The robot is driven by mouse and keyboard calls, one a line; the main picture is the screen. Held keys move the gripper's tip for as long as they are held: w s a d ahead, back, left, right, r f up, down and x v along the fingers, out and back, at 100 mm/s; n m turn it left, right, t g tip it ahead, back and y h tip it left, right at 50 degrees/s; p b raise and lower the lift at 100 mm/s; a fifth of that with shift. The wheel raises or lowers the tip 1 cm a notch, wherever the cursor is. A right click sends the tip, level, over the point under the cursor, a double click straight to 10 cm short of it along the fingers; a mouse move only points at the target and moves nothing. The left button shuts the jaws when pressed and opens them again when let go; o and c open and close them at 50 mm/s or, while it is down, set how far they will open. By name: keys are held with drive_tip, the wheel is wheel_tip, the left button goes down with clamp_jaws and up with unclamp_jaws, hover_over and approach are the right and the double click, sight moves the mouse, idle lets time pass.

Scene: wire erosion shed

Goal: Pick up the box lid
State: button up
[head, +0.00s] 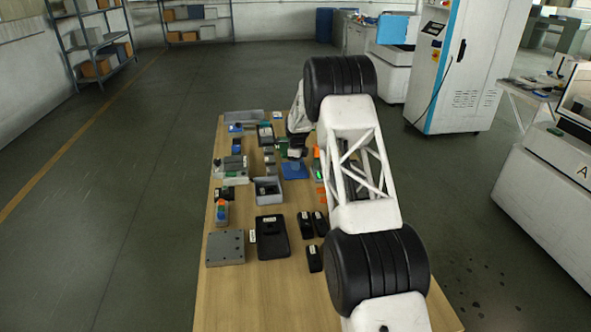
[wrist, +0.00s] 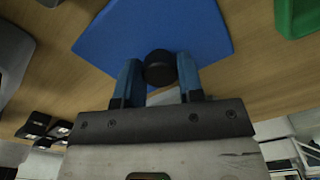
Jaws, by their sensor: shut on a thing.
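The box lid (wrist: 160,25) is a flat blue plate with a round black knob (wrist: 160,68). It also shows in the head view (head: 294,172), at the middle of the table beneath my arm's end. My gripper (wrist: 160,72) is shut on the knob, with one blue finger on each side. In the head view, my gripper (head: 296,154) is just above the lid and partly hidden by my arm. I cannot tell whether the lid touches the table.
An open grey box (head: 267,197) stands at the lid's lower left on the wooden table (head: 285,285). A large black case (head: 272,238) and small black items (head: 314,259) lie nearer. A green object (wrist: 297,18) is close to the lid's right in the wrist view.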

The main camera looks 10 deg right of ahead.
drive_tip(key=shift+r, duration=0.2)
drive_tip(key=shift+r, duration=1.6)
drive_tip(key=s, duration=0.5)
drive_tip(key=s+r, duration=0.1)
drive_tip(key=s, duration=1)
drive_tip(key=shift+a+r, duration=0.15)
drive_tip(key=shift+r, duration=0.1)
drive_tip(key=a+r, duration=0.6)
drive_tip(key=a, duration=0.7)
drive_tip(key=shift+w+r, duration=0.35)
drive_tip(key=shift+w, duration=0.1)
drive_tip(key=shift+f, duration=0.15)
drive_tip(key=shift+f, duration=3)
